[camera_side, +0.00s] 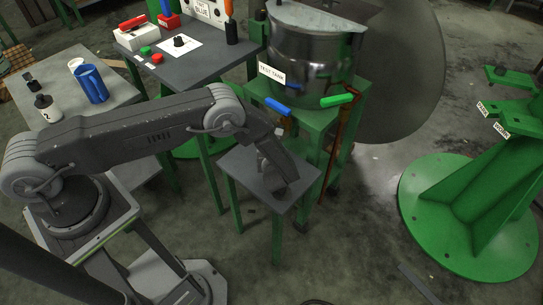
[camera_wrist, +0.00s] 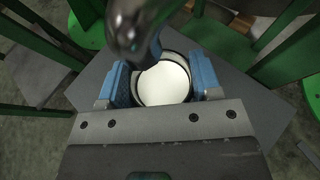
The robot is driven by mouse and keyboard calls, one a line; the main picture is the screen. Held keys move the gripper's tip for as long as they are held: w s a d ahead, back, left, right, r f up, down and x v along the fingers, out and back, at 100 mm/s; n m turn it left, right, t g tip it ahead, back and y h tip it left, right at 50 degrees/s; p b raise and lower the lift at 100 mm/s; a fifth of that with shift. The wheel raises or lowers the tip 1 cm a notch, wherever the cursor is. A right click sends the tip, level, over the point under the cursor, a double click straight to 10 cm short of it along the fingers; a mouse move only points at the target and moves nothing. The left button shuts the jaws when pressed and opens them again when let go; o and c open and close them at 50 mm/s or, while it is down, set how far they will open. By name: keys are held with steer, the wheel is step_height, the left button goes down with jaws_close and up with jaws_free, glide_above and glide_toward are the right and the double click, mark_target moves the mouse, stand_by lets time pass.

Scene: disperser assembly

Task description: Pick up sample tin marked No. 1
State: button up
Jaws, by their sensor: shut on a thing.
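My gripper (camera_wrist: 163,82) has its two blue-padded fingers on opposite sides of a round tin (camera_wrist: 166,86) and is shut on it. The tin has a dark rim and a pale, whitish round top or inside; any No. 1 mark is out of sight. In the side view, my gripper (camera_side: 274,180) points down over a small grey table (camera_side: 243,180) below the test tank. The tin cannot be made out there, and whether it touches the table is unclear.
The shiny test tank (camera_side: 305,75) stands on a green frame right behind the small table, with blue (camera_side: 278,107) and green (camera_side: 337,100) handles. A shiny dark pipe-like part (camera_wrist: 138,25) hangs close to the tin. A bottle marked 2 (camera_side: 47,107) stands on the left table.

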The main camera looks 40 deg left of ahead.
steer(key=shift+r, duration=0.2)
steer(key=shift+r, duration=1.65)
steer(key=s+d, duration=1.2)
steer(key=shift+s+d, duration=0.3)
